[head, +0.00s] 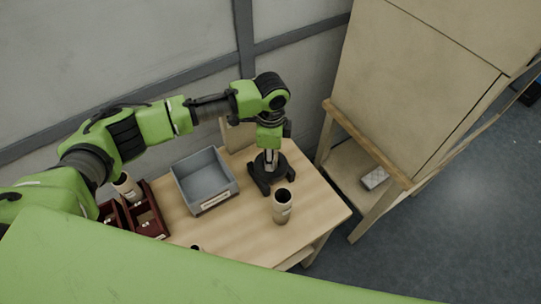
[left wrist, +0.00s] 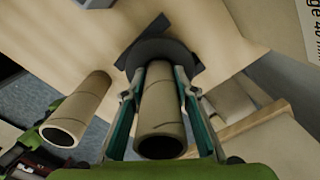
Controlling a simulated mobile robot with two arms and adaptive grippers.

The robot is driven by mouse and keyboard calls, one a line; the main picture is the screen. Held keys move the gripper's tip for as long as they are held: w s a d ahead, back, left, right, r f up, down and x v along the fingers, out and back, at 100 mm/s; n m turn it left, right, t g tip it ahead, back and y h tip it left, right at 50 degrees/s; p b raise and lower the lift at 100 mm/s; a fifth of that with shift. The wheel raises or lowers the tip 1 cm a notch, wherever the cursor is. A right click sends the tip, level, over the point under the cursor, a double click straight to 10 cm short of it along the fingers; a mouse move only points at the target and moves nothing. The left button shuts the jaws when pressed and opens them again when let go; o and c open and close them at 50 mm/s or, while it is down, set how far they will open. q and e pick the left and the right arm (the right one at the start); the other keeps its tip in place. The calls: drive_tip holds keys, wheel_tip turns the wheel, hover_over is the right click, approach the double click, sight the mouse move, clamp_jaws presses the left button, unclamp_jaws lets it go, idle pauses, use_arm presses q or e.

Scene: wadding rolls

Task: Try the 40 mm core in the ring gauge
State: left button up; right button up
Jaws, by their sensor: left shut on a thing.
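My left gripper (head: 268,156) points down over the right part of the table. In the left wrist view its fingers (left wrist: 160,105) are shut on a cardboard core (left wrist: 162,120), whose open end faces the camera. The core's far end meets the dark ring gauge (left wrist: 158,50); I cannot tell whether it is inside the ring or just above it. The black gauge (head: 262,182) sits on the table under the gripper in the head view. The held core is mostly hidden there. My right gripper is not in view.
Another core (head: 283,207) stands upright in front of the gauge, also in the left wrist view (left wrist: 80,105). A grey bin (head: 207,201) and a dark red divided box (head: 150,222) stand to the left. Table front is largely clear.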

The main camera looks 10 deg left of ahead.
use_arm(q)
drive_tip(key=shift+f, duration=0.3)
drive_tip(key=shift+s+f, duration=0.3)
idle(1.5)
drive_tip(key=o, duration=1.1)
drive_tip(key=shift+o, duration=0.2)
drive_tip(key=shift+w, duration=0.1)
drive_tip(key=shift+w+r, duration=0.1)
drive_tip(key=shift+r, duration=0.05)
drive_tip(key=shift+r, duration=0.15)
wheel_tip(320, 180, up, 12)
drive_tip(key=shift+f, duration=0.15)
